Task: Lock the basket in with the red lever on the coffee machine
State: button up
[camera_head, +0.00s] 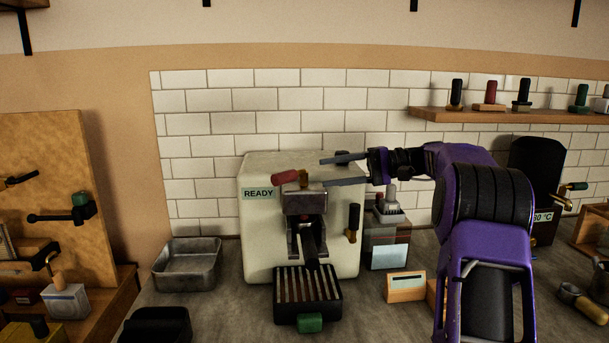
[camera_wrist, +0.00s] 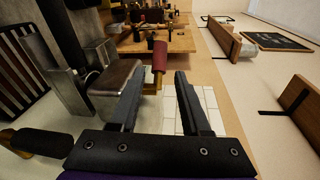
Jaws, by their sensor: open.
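The coffee machine (camera_head: 256,235) is a cream box with a "READY" label. Its red lever (camera_head: 285,178) points left above the brown-grey metal head block (camera_head: 305,198). The lever also shows in the wrist view (camera_wrist: 160,55), just beyond my fingertips and roughly in line with the gap. The basket's dark handle (camera_head: 313,243) projects forward below the head block; the basket itself is mostly hidden, and I cannot tell how it is seated. My gripper (camera_head: 323,172) is open and empty, right of the lever, its fingers pointing left towards it.
A slatted drip tray (camera_head: 307,288) with a green knob stands below the basket. A black-handled brass lever (camera_head: 353,222) is on the machine's right. A metal pan (camera_head: 188,264) stands left, and a grinder (camera_head: 388,240) stands right. A shelf (camera_head: 500,115) hangs at upper right.

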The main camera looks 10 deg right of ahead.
jog(key=v, duration=0.6)
